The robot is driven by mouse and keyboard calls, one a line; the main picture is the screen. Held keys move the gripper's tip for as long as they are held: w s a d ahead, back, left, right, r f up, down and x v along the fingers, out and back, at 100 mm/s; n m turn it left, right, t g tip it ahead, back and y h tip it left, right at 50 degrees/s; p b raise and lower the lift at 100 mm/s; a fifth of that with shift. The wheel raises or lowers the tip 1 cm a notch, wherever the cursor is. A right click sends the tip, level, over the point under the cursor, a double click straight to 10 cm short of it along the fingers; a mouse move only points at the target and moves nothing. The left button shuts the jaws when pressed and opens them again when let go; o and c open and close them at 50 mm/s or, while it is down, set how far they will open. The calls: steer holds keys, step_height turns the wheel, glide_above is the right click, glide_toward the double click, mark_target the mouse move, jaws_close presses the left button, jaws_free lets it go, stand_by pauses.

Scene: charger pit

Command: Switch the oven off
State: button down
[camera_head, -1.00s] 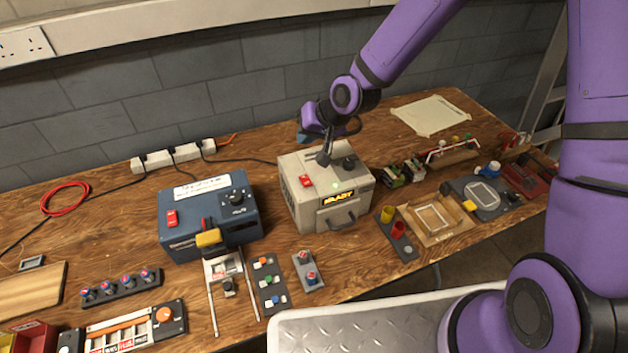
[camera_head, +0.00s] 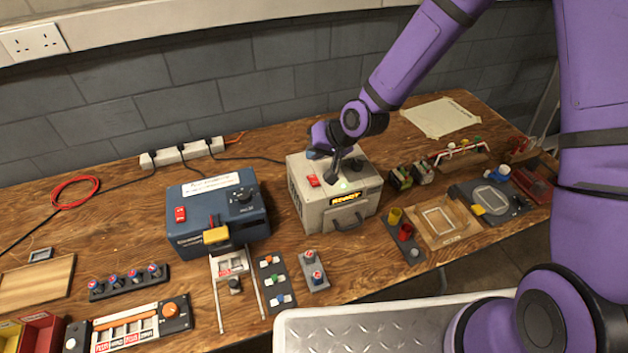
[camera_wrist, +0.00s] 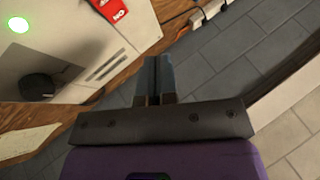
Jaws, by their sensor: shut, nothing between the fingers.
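The oven, a beige box (camera_head: 308,211), stands mid-bench with a front handle and an orange lit display. On its top are a red rocker switch (camera_head: 313,181), a lit green lamp (camera_head: 343,184) and a black knob (camera_head: 357,164). My gripper (camera_head: 333,179) is shut and empty over the oven's top, between switch and lamp; contact cannot be told. In the wrist view, the shut fingers (camera_wrist: 153,80) appear beside the top's edge. The red switch (camera_wrist: 108,8) with white lettering, the green lamp (camera_wrist: 17,24) and the knob (camera_wrist: 38,87) show there too.
A blue box (camera_head: 262,233) with its own red switch and knob stands left of the oven. A power strip (camera_head: 182,152) lies behind, near the wall.

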mark_target(310, 178)
steer(key=shift+s+d+f, duration=0.1)
steer(key=shift+s+f, duration=0.1)
steer(key=shift+f, duration=1)
steer(key=shift+s+f, duration=0.15)
steer(key=shift+f, duration=1.05)
steer(key=shift+f, duration=0.1)
steer(key=shift+f, duration=0.3)
steer(key=shift+s+d+f, duration=0.15)
steer(key=shift+s+f, duration=0.25)
steer(key=shift+f, duration=0.05)
stand_by(1.0)
steer(key=shift+w+r, duration=0.3)
steer(key=shift+r, duration=0.15)
steer(key=shift+a, duration=0.2)
steer(key=shift+w+r, duration=0.15)
steer(key=shift+r, duration=0.1)
steer(key=shift+w+a+r, duration=0.1)
steer(key=shift+w+r, duration=0.05)
steer(key=shift+r, duration=1.05)
steer(key=shift+w+r, duration=0.15)
steer(key=shift+r, duration=1.05)
